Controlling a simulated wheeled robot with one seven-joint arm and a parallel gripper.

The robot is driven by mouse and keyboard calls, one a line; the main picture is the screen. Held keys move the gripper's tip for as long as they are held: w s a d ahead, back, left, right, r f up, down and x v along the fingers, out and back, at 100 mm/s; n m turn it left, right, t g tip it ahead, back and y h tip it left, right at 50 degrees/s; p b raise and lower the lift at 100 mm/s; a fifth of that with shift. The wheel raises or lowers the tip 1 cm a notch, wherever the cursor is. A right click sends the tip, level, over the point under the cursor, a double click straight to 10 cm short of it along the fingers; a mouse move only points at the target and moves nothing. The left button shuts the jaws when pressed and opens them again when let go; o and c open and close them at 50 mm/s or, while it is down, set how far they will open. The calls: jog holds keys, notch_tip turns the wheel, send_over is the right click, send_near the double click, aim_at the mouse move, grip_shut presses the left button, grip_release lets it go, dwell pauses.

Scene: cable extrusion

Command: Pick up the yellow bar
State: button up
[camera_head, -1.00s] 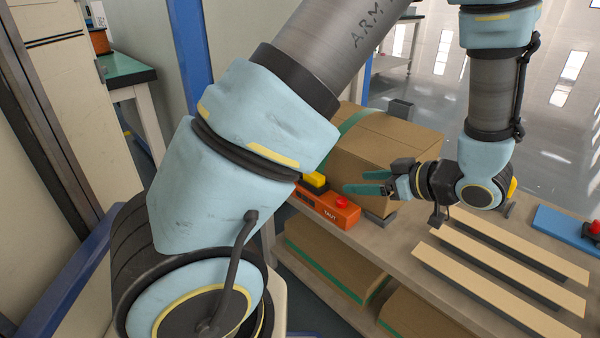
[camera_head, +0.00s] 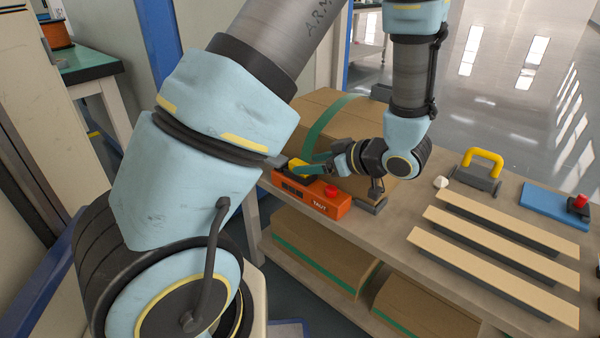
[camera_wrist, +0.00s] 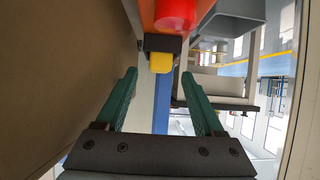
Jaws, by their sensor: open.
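A yellow bar (camera_head: 296,164) sits at the dark left end of an orange box marked TAUT (camera_head: 318,203), which has a red button on top. In the wrist view the yellow bar (camera_wrist: 160,63) shows end-on by a dark mount, just ahead of and between the two green fingertips. My gripper (camera_head: 304,164) is open, with its green fingers pointing left at the bar. It also shows open in the wrist view (camera_wrist: 159,76). The fingers partly cover the bar in the head view, and I cannot tell whether they touch it.
A cardboard box (camera_head: 372,122) with a green band stands right behind my gripper. A yellow-handled tool (camera_head: 484,162), several pale strips (camera_head: 480,250) and a blue plate (camera_head: 553,204) with a red button lie to the right on the bench (camera_head: 395,225).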

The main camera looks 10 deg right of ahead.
aim_at(296, 161)
jog(key=shift+x, duration=1.4)
jog(key=shift+c, duration=0.3)
grip_shut()
